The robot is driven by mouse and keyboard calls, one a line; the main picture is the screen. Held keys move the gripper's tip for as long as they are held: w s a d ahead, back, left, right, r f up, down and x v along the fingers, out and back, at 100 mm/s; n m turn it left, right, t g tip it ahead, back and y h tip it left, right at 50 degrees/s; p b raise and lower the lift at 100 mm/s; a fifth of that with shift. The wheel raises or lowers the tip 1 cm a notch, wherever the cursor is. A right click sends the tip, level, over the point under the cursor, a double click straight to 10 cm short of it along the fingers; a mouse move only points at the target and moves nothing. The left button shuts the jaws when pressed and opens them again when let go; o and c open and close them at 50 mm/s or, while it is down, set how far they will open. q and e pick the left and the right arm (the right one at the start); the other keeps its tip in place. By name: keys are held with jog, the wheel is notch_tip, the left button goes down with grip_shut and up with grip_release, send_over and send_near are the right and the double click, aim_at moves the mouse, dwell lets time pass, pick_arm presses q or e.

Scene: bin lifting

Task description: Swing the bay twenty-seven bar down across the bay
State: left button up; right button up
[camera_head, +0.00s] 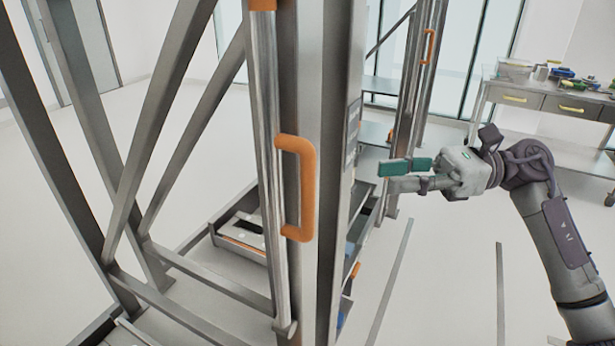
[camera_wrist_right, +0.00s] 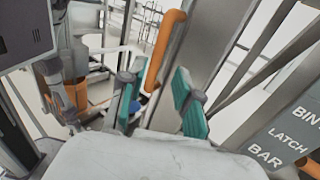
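An upright steel bar (camera_head: 268,110) with an orange handle (camera_head: 301,188) stands against the near rack post. I cannot read a bay number on it. My right gripper (camera_head: 402,175), with teal finger pads, is to the right of this bar and apart from it. In the right wrist view the two pads of the right gripper (camera_wrist_right: 158,104) are spread with nothing between them. An orange handle (camera_wrist_right: 165,48) shows beyond the pads, in line with the gap. My left gripper is not in view.
A label panel reading "LATCH BAR" (camera_wrist_right: 283,140) is on the rack at right in the wrist view. Another upright with an orange handle (camera_head: 428,46) stands farther back. A bin (camera_head: 240,215) sits low in the rack. A workbench (camera_head: 535,98) is at the back right.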

aim_at(307, 182)
jog(key=a+p, duration=0.1)
jog(key=a, duration=0.3)
jog(key=a+p, duration=0.2)
jog(key=a, duration=0.2)
jog(key=a+p, duration=0.2)
jog(key=a, duration=0.2)
jog(key=shift+s+a, duration=0.3)
jog(key=shift+a, duration=0.45)
jog(key=shift+c, duration=0.4)
grip_shut()
